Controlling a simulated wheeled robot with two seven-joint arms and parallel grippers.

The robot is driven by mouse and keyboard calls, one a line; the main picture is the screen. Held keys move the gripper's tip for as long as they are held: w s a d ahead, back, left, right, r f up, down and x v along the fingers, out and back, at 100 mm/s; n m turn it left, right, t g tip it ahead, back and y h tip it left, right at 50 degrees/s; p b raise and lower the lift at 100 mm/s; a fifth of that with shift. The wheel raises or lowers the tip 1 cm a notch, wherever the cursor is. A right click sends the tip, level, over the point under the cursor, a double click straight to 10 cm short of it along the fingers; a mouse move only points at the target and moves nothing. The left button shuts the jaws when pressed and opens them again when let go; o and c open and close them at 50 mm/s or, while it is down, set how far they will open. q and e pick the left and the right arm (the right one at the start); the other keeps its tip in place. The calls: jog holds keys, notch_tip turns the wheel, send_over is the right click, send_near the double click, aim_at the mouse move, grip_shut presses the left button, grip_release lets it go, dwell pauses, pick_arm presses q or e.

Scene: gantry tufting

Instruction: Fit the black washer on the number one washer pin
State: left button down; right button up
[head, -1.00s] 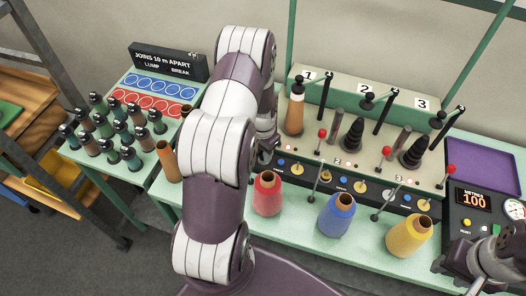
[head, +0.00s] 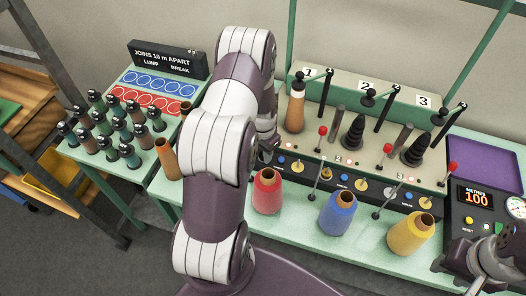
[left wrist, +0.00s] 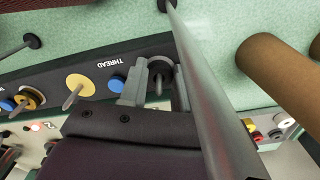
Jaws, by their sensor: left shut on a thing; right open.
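My left gripper (left wrist: 158,88) is shut on a small dark ring-like piece (left wrist: 158,80), which looks like the black washer. It is low at the front panel (left wrist: 52,92), beside a blue button and the THREAD label. The number one washer pin appears to be at this spot, but the fingers cover it. I cannot tell whether the pin passes through the washer. In the head view the left gripper (head: 267,146) is at the left end of the panel, partly hidden by my arm. My right gripper (head: 468,278) is open and empty at the lower right.
Red (head: 267,192), blue (head: 338,214) and yellow (head: 408,235) cones stand before the panel. Thin upright rods with red knobs (head: 322,131) rise near it. A tan cone (head: 168,160) stands at left. A rack of coloured washers (left wrist: 278,128) shows in the left wrist view. A purple tray (head: 484,165) lies right.

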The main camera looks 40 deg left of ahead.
pick_arm(q)
jog(key=c, duration=0.7)
grip_release()
jog(key=shift+w+r, duration=0.1)
jog(key=shift+r, duration=0.3)
notch_tip(320, 180, up, 11)
jog(key=b, duration=0.3)
jog(key=shift+n+t, duration=0.4)
jog(key=shift+t, duration=0.3)
jog(key=s+d+r, duration=0.1)
jog(key=s+d, duration=0.2)
jog(key=d, duration=0.2)
jog(key=s+d+r, duration=0.1)
jog(key=s+d, duration=0.3)
jog(key=d, duration=0.2)
jog(key=s+d+r+b, duration=0.1)
jog(key=s+d, duration=0.3)
jog(key=d, duration=0.1)
jog(key=shift+s+d+r, duration=0.1)
jog(key=shift+d, duration=0.15)
